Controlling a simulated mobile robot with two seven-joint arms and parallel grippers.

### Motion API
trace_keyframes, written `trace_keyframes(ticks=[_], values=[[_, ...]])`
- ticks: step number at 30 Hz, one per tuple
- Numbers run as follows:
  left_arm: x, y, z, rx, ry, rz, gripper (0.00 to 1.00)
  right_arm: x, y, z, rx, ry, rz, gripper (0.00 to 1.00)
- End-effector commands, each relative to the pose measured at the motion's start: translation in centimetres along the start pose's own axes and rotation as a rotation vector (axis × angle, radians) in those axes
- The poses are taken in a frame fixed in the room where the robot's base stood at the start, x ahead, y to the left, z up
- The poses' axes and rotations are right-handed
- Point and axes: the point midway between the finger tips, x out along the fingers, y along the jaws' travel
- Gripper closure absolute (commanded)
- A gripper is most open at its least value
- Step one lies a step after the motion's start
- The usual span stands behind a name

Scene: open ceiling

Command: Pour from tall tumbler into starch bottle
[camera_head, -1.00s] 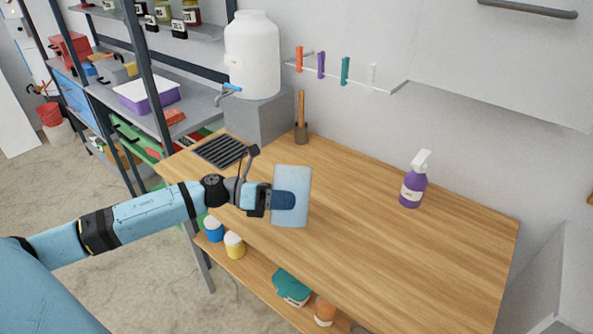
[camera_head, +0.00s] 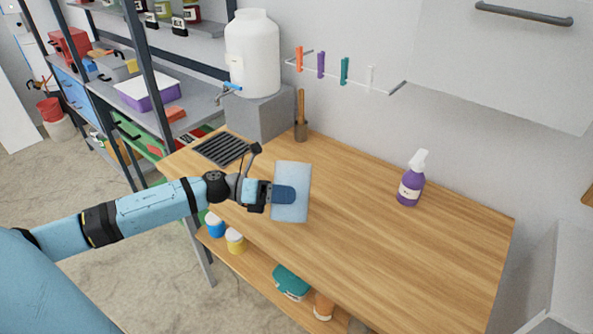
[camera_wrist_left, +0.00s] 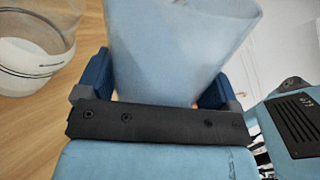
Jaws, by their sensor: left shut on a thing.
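The tall tumbler (camera_head: 291,212) is pale blue and looks translucent. My left gripper (camera_head: 283,194) is shut on its side and holds it near upright, in front of the left part of the worktop. In the left wrist view the tumbler (camera_wrist_left: 180,50) stands between the two blue fingers (camera_wrist_left: 155,85). Its contents cannot be made out. A purple spray bottle (camera_head: 410,188) with a white trigger head stands upright on the right of the worktop, well apart from the tumbler. It looks like the starch bottle, but its label is too small to read. My right gripper is not in view.
The wooden worktop (camera_head: 400,260) is clear between tumbler and bottle. A white tank (camera_head: 252,55) with a blue tap stands on a grey block at the back left, above a drain grate (camera_head: 220,149). A pale rounded container (camera_wrist_left: 30,65) shows in the left wrist view.

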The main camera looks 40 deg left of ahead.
Motion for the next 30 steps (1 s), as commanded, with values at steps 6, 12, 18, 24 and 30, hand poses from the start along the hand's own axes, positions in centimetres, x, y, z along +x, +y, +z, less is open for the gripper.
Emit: trace_keyframes(ticks=[6,12,18,24,30], values=[[0.0,-0.3,0.3,-0.023,0.002,-0.001,0.54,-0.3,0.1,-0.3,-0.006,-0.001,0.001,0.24],[0.0,-0.4,0.5,-0.044,0.004,-0.001,0.54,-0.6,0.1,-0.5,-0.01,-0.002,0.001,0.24],[-0.1,-0.5,0.6,-0.067,0.006,-0.001,0.54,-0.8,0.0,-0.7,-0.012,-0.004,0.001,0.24],[-0.1,-0.7,0.7,-0.089,0.008,-0.001,0.54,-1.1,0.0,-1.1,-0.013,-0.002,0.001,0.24],[-0.1,-0.8,0.8,-0.11,0.011,-0.001,0.54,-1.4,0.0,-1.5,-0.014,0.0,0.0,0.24]])
